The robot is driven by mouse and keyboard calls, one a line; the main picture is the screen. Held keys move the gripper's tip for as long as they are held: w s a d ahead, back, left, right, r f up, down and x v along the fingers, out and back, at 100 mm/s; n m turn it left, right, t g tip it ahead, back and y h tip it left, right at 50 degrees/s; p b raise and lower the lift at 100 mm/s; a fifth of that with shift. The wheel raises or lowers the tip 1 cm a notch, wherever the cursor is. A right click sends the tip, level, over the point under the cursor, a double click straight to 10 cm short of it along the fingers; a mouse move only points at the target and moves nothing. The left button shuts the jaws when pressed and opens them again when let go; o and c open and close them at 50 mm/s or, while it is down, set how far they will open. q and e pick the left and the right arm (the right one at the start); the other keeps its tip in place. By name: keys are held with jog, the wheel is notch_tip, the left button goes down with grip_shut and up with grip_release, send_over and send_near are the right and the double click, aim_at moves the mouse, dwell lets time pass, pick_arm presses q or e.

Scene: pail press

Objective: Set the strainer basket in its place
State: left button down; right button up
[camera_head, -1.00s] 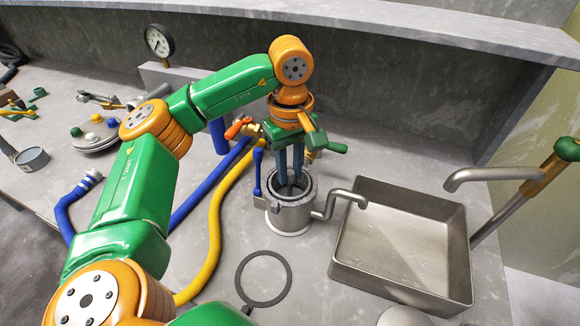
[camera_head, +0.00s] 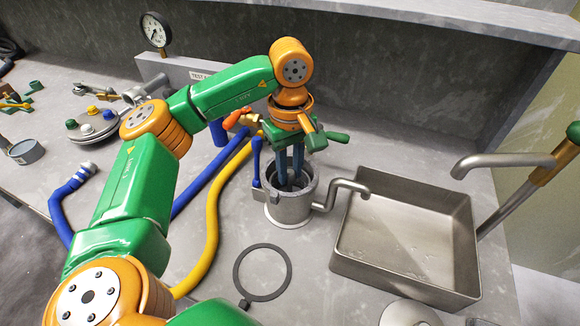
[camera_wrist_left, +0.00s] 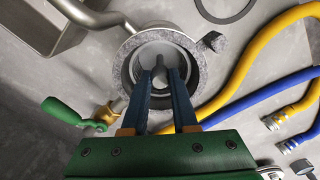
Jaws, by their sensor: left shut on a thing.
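A grey metal pail (camera_head: 291,209) with a bent side spout stands on the bench. It also shows in the left wrist view, from above, with a thick speckled rim (camera_wrist_left: 197,62). My left gripper (camera_head: 291,182) points straight down with its blue fingers inside the pail's mouth. In the left wrist view the gripper (camera_wrist_left: 159,82) is shut on a grey upright grip of the strainer basket (camera_wrist_left: 159,75). A pale round wall shows around it inside the rim. The basket's lower part is hidden, so I cannot tell whether it is seated. My right gripper is not in view.
A steel sink (camera_head: 400,235) stands right of the pail, with a tap (camera_head: 500,161) over it. A flat dark ring (camera_head: 262,272) lies in front. Yellow (camera_head: 212,225) and blue hoses (camera_head: 200,190) run left. A gauge (camera_head: 155,30) stands behind.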

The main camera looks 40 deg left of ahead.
pick_arm(q)
jog(key=shift+f+b, duration=0.5)
jog(key=shift+f, duration=0.2)
jog(key=shift+f, duration=0.15)
jog(key=c, duration=0.6)
grip_release()
notch_tip(320, 180, up, 7)
jog(key=shift+r+p, duration=0.15)
jog(key=shift+p, duration=0.55)
